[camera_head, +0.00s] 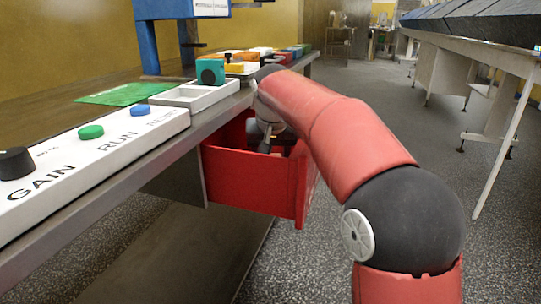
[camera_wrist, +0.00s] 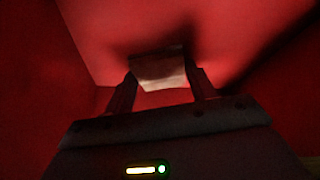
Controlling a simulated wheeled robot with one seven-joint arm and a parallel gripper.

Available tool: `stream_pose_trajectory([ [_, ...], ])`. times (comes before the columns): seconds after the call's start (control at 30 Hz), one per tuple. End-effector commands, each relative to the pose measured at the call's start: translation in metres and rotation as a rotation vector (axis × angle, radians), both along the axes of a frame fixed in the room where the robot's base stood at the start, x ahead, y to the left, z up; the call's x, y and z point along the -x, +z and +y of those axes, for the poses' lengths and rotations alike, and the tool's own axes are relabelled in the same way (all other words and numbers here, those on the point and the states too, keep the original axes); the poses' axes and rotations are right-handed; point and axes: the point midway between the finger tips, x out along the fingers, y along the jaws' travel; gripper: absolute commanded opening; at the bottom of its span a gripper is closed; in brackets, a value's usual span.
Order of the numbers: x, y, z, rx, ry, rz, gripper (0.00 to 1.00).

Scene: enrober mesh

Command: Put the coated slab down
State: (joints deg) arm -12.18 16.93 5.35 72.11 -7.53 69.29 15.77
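The coated slab is a small block, brown on top and pale on its front face; in the wrist view the slab (camera_wrist: 160,72) sits between my two fingertips, which meet its sides. My gripper (camera_wrist: 162,82) is shut on it, surrounded by red walls. In the head view my gripper (camera_head: 268,138) reaches down into an open red bin (camera_head: 250,178) at the bench's side. The slab is hidden there by the bin and my arm. I cannot tell whether the slab touches the bin floor.
The bench carries a control panel (camera_head: 95,155) with a knob and buttons, a green mat (camera_head: 115,94), a white tray (camera_head: 195,97), a teal block (camera_head: 210,71) and several coloured items behind. A blue-legged frame (camera_head: 148,45) stands over it. Another table (camera_head: 480,52) is at right, with open floor between.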

Motion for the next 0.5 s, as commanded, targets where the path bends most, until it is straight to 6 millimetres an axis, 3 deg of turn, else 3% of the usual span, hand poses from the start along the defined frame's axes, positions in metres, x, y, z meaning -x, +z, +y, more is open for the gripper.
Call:
stream_pose_trajectory([
  [0.03,0.0,-0.0002,0.0,0.0,0.0,0.0,0.61],
  [0.17,0.0,-0.0002,0.0,0.0,0.0,0.0,0.77],
  [0.5,0.0002,0.0044,0.0001,0.0,0.0,-0.001,0.77],
])
